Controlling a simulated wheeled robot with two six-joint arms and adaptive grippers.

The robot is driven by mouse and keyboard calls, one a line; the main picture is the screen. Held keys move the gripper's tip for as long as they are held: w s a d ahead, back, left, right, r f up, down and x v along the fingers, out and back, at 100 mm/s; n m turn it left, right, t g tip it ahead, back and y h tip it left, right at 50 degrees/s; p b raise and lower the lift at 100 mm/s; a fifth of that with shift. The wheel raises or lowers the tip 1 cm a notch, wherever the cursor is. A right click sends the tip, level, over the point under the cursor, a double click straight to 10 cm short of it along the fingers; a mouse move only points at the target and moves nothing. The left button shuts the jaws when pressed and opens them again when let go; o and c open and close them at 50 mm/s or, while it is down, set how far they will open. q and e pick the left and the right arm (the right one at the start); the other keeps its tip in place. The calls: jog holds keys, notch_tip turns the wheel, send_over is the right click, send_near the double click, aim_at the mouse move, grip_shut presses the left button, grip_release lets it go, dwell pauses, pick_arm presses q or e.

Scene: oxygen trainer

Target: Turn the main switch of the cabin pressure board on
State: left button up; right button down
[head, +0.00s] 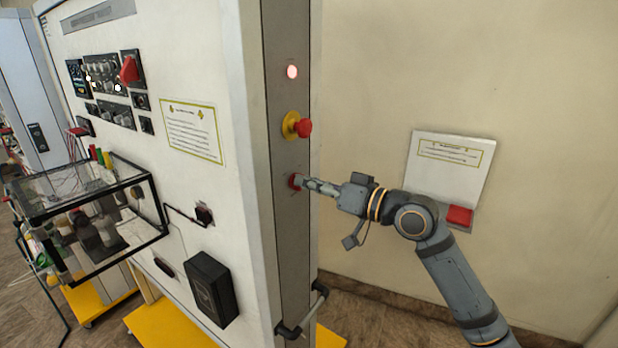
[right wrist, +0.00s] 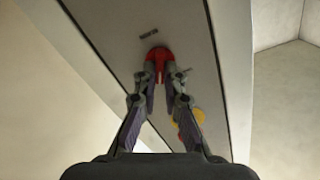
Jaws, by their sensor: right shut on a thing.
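The cabin pressure board (head: 235,215) is a tall white cabinet with a grey side strip facing right. The red main switch (head: 293,182) sits low on that strip. My right gripper (head: 302,182) reaches it from the right and is shut on it. In the right wrist view the red switch (right wrist: 158,55) shows between the fingertips (right wrist: 159,75), which partly cover its handle. How far the switch is turned cannot be told. My left gripper is not in view.
Above the switch are a red emergency button (head: 304,128) on a yellow base and a lit lamp (head: 292,72). A handle bar (head: 305,310) sticks out below. A glass case (head: 90,215) stands at left. A sign with a red block (head: 459,215) hangs behind my arm.

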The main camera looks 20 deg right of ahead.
jog(key=shift+d+r+m+p, duration=0.1)
jog(key=shift+m+p, duration=0.85)
jog(key=shift+m, duration=0.95)
jog(key=c, duration=1.4)
grip_release()
jog(key=shift+c, duration=0.2)
